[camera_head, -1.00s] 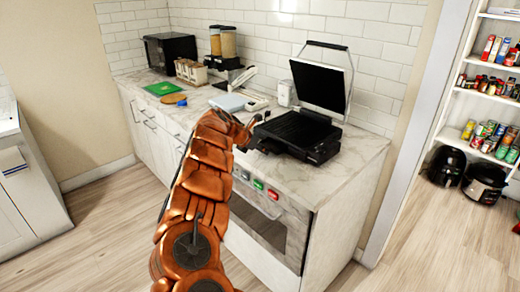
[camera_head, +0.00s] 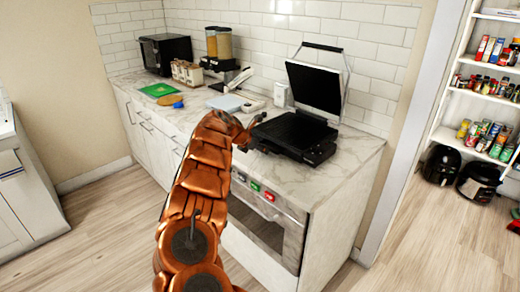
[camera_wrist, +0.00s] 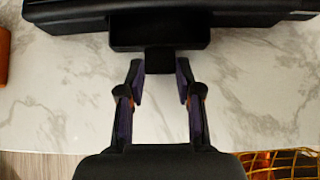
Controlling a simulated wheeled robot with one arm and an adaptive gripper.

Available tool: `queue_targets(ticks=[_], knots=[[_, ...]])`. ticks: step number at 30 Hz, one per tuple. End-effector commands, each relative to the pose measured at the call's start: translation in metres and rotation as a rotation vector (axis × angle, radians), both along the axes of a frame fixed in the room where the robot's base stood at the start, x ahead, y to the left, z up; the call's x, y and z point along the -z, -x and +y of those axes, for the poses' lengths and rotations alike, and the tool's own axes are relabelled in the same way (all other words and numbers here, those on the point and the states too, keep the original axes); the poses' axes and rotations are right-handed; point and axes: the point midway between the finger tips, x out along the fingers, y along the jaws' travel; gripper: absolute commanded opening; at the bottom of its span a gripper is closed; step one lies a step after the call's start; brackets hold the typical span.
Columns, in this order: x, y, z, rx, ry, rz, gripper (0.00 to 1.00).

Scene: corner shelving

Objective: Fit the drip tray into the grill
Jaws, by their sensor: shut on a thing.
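The grill (camera_head: 292,134) is black, with its lid raised, on the marble counter. Its dark front edge (camera_wrist: 75,14) spans the top of the wrist view. The drip tray (camera_wrist: 160,32) is a small black box at the middle of the grill's front, level with it. I cannot tell how deep it sits. My gripper (camera_wrist: 160,72) is shut on the tray's short black tab (camera_wrist: 160,59), with one finger on each side. In the head view my gripper (camera_head: 257,132) is at the grill's front left, and the tray is hard to make out there.
The marble counter (camera_head: 340,160) is clear right of the grill. A pale blue board (camera_head: 228,102) and a white canister (camera_head: 281,95) stand behind and left. The oven front (camera_head: 262,222) is below. A yellow wire basket (camera_wrist: 285,160) shows at the lower right of the wrist view.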

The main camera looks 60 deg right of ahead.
Motion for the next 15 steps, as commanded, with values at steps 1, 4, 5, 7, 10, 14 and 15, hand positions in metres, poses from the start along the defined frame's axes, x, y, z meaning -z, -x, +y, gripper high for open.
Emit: queue_targets(ticks=[1,4,5,7,10,14,15], knots=[[-0.0007,0.0005,-0.0011,0.0,0.0,0.0,0.0],[-0.0004,0.0009,-0.0029,0.0,0.0,0.0,0.0],[-0.0003,0.0012,-0.0034,0.0,-0.001,0.0,0.0],[-0.0003,0.002,-0.005,0.001,-0.001,0.0,0.0],[-0.0001,0.0029,-0.007,0.001,-0.001,0.0,0.0],[0.0002,0.0034,-0.0093,0.001,-0.002,-0.001,0.0],[0.0003,0.0037,-0.0099,0.001,-0.002,-0.001,0.0]])
